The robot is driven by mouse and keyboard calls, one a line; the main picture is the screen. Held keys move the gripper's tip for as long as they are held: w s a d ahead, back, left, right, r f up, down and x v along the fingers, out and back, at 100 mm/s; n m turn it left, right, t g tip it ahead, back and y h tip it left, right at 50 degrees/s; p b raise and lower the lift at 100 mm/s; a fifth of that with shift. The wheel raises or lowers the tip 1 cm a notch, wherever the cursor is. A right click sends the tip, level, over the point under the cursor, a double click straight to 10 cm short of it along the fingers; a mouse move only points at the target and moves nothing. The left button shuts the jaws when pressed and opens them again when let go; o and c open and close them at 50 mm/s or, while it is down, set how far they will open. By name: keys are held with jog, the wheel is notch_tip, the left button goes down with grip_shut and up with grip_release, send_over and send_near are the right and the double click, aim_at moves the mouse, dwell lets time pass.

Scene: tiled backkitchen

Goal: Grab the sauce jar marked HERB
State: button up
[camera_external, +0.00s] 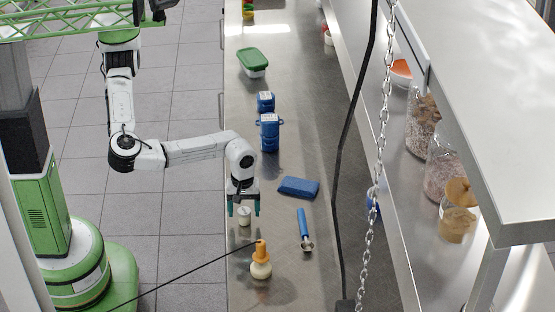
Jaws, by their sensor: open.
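My gripper (243,208) points down over the steel counter (290,240), with its two teal fingers apart. A small whitish cup or jar (244,216) stands upright below and between the fingertips; I cannot tell whether they touch it. Two blue jars with pale labels on top stand farther back, one nearer (269,134) and one behind it (266,102). No lettering is readable, so I cannot tell which one is marked HERB.
A blue sponge-like block (298,187) and a blue-handled tool (304,228) lie right of my gripper. A green-lidded container (253,62) stands farther back. A chain (381,130) and black cable (351,130) hang at the right. The counter's left edge is close to my gripper.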

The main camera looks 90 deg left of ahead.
jog(key=shift+f, duration=0.9)
jog(key=c, duration=1.2)
jog(key=shift+r, duration=0.1)
